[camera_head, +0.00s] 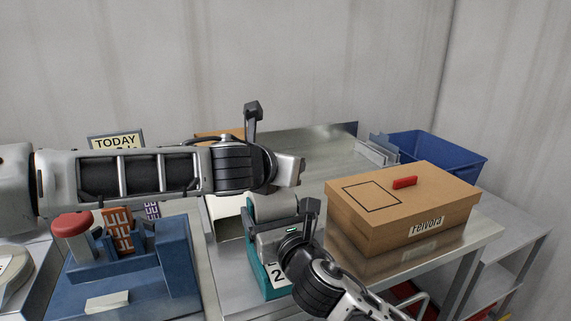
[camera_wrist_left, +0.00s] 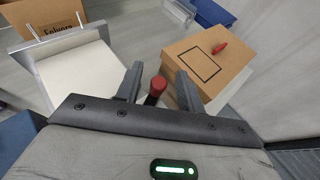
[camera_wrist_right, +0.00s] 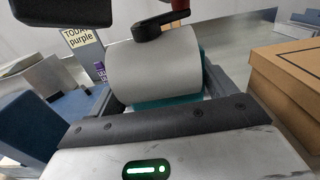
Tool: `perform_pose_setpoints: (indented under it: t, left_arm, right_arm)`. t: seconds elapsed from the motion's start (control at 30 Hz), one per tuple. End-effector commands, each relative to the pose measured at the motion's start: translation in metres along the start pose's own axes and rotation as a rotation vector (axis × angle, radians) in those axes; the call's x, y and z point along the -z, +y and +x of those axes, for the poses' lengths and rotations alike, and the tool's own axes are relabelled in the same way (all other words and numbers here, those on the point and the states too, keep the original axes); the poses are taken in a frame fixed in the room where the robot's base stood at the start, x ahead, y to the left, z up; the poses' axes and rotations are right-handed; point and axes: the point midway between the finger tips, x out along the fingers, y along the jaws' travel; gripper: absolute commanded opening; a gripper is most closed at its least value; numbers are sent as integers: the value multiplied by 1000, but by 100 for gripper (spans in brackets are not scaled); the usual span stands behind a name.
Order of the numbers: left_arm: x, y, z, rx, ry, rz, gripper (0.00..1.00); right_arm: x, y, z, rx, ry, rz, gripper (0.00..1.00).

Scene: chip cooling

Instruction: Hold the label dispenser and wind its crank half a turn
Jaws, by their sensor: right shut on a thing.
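The label dispenser, with a grey roll (camera_head: 274,207) on a teal body (camera_head: 262,270), stands on the metal bench in the head view. My right gripper (camera_wrist_right: 163,88) is shut on the teal body, below the roll. The dark crank arm (camera_wrist_right: 154,28) with its red knob (camera_wrist_right: 180,4) sits above the roll in the right wrist view. My left gripper (camera_wrist_left: 157,88) is open. In the left wrist view the red knob (camera_wrist_left: 157,84) lies between its two fingers, with gaps visible at both sides. In the head view my left arm hides the crank.
A brown carton (camera_head: 375,234) with a red item (camera_head: 405,182) on top stands close right of the dispenser. A blue stand (camera_head: 175,270) is at left, with a red knob-like top. A blue bin (camera_head: 455,152) and the TODAY sign (camera_head: 115,141) are behind.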

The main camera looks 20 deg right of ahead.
Motion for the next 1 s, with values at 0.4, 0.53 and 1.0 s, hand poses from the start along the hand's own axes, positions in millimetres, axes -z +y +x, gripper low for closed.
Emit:
perform_pose_setpoints:
  t: [0.4,0.53,1.0]
  left_arm:
    - [0,0,4,0,-1,0,22]
    - [0,0,4,0,-1,0,0]
    - [0,0,4,-8,0,-3,0]
  right_arm:
    - [0,0,0,1,1,0,46]
    - [0,-1,0,2,1,0,46]
    - [0,-1,0,3,1,-1,46]
